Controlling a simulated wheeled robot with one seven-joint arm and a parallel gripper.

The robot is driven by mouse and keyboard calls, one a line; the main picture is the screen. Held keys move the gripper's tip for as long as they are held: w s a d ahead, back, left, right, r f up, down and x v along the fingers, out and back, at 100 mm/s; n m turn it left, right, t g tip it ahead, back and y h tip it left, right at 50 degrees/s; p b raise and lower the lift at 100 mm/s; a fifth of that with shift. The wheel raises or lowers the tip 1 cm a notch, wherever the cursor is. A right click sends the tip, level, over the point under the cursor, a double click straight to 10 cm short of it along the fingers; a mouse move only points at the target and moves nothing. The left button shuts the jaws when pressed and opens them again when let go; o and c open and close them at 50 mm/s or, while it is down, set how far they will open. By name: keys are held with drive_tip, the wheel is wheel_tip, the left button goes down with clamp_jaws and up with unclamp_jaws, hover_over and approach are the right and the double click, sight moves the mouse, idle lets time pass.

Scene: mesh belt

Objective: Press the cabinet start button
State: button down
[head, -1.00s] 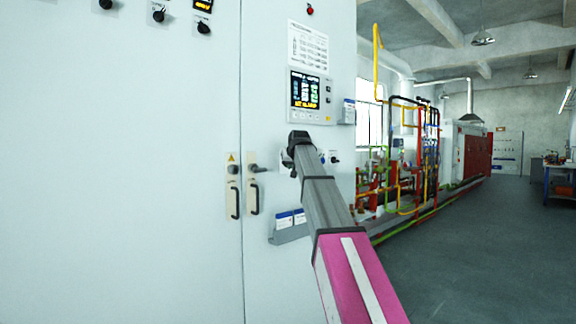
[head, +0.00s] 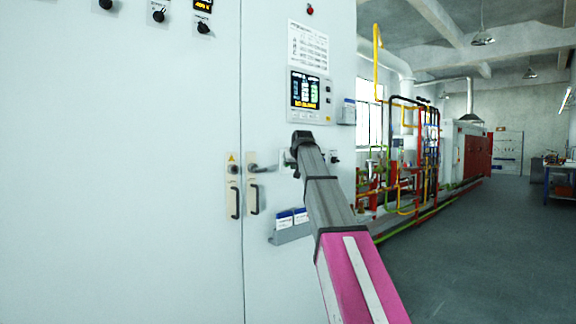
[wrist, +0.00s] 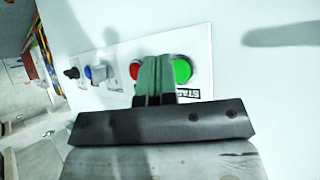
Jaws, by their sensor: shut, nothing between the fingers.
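In the wrist view, the green start button (wrist: 182,70) sits on a white label strip on the cabinet (wrist: 235,80), with part of a START label below it. My gripper (wrist: 155,62) is shut and empty, its fingers just left of the green button and partly over its left edge. I cannot tell whether the fingertips touch the panel. A red button (wrist: 134,70) shows just left of the fingers. In the head view, my gripper (head: 291,158) is at the cabinet front (head: 270,100), below the display, and my arm hides most of the button row.
A lit display (head: 305,91) is above my gripper. Door handles (head: 254,198) and a card holder (head: 290,226) stick out from the cabinet nearby. A blue knob (wrist: 98,73) and a black knob (wrist: 72,74) share the button row. Open floor (head: 450,260) lies to the right.

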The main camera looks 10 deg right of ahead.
drive_tip(key=shift+s+d, duration=0.1)
drive_tip(key=s+d, duration=0.1)
drive_tip(key=s, duration=0.1)
drive_tip(key=s+d, duration=0.1)
drive_tip(key=shift+s+d, duration=0.4)
idle(0.4)
drive_tip(key=s+f+g, duration=0.2)
drive_tip(key=s+f, duration=0.1)
drive_tip(key=f, duration=0.9)
drive_tip(key=s+f+g, duration=0.1)
drive_tip(key=s+f, duration=0.2)
drive_tip(key=f, duration=1)
drive_tip(key=s+f+g, duration=0.2)
drive_tip(key=s+f, duration=0.1)
drive_tip(key=f, duration=0.9)
drive_tip(key=s+f+m+g+h, duration=0.1)
drive_tip(key=s+f+g, duration=0.4)
drive_tip(key=s+f, duration=2.1)
wheel_tip(320, 180, down, 3)
drive_tip(key=shift+a+f+g, duration=0.1)
drive_tip(key=shift+a+g, duration=0.3)
drive_tip(key=shift+s, duration=0.1)
